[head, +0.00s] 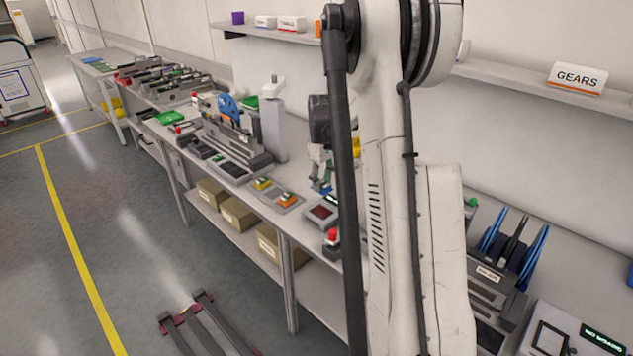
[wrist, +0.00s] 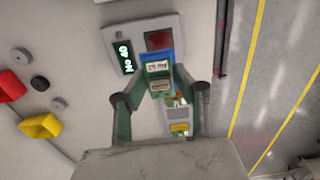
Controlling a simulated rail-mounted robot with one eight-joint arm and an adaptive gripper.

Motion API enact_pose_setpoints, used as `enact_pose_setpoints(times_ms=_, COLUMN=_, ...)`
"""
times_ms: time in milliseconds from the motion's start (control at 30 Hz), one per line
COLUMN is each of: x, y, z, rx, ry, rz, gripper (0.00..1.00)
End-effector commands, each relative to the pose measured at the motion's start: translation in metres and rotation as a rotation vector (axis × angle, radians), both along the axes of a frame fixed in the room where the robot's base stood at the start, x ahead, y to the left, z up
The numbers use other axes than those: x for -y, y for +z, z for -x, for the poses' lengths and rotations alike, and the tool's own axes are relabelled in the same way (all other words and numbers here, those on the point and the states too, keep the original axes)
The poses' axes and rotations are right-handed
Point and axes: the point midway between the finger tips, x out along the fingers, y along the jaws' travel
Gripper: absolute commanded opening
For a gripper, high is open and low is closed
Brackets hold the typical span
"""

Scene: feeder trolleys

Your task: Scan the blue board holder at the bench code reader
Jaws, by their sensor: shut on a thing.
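My gripper (wrist: 160,88) is shut on the blue board holder (wrist: 172,57), which carries white labels and shows between the fingers in the wrist view. In the head view my gripper (head: 322,168) is partly hidden by my arm, with a bit of the blue holder (head: 322,188) below it. The bench code reader (wrist: 142,22) has a dark red window (wrist: 159,40) and a small display (wrist: 124,56) with lit text. The holder appears just beside the red window; its height above the reader is unclear. The reader (head: 322,211) also shows on the bench in the head view.
A red button (head: 333,237) stands near the bench's front edge. A grey tray with yellow and orange pieces (head: 277,195) lies left of the reader. A yellow bin (wrist: 41,125) and a red bin (wrist: 12,86) show in the wrist view. A rack with blue reels (head: 505,250) stands right.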

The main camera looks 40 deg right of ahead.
Motion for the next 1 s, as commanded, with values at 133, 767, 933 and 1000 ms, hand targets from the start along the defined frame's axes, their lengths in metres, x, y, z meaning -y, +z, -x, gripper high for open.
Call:
enact_pose_setpoints(times_ms=133, x=0.000, y=-0.014, z=0.000, rx=0.000, ry=0.000, rz=0.000, gripper=0.00)
enact_pose_setpoints(times_ms=767, x=-0.001, y=-0.058, z=0.000, rx=0.000, ry=0.000, rz=0.000, gripper=0.00)
enact_pose_setpoints(times_ms=933, x=-0.001, y=-0.058, z=0.000, rx=0.000, ry=0.000, rz=0.000, gripper=0.00)
enact_pose_setpoints(times_ms=1000, x=-0.001, y=-0.057, z=0.000, rx=0.000, ry=0.000, rz=0.000, gripper=0.00)
